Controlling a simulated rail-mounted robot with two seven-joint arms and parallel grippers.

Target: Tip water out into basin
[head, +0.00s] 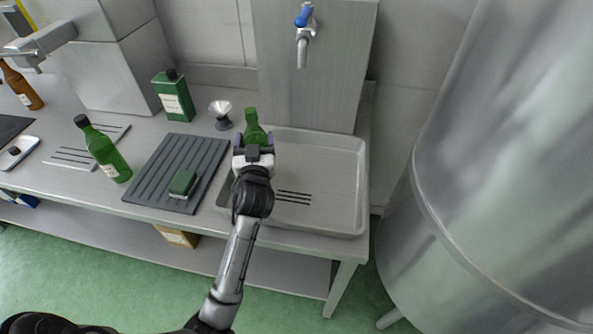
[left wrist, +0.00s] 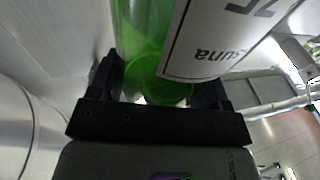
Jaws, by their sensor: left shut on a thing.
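My left gripper (head: 254,143) is shut on a green glass bottle (head: 253,126). The bottle's open neck points up and away in the head view; its exact tilt is hard to judge. It is over the back left part of the basin (head: 345,213), a shallow steel tray under a tap. In the left wrist view the bottle (left wrist: 140,35) sits between the fingers (left wrist: 155,92), its white label (left wrist: 215,40) showing upside down. No water stream shows. My arm hides part of the basin's left side. My right gripper is not in view.
A tap (head: 303,40) with a blue handle hangs above the basin. To the left are a funnel (head: 220,112), a ribbed dark mat (head: 155,168) with a green sponge (head: 183,183), a green tin (head: 173,97) and a capped green bottle (head: 104,152). A big steel tank (head: 500,150) stands right.

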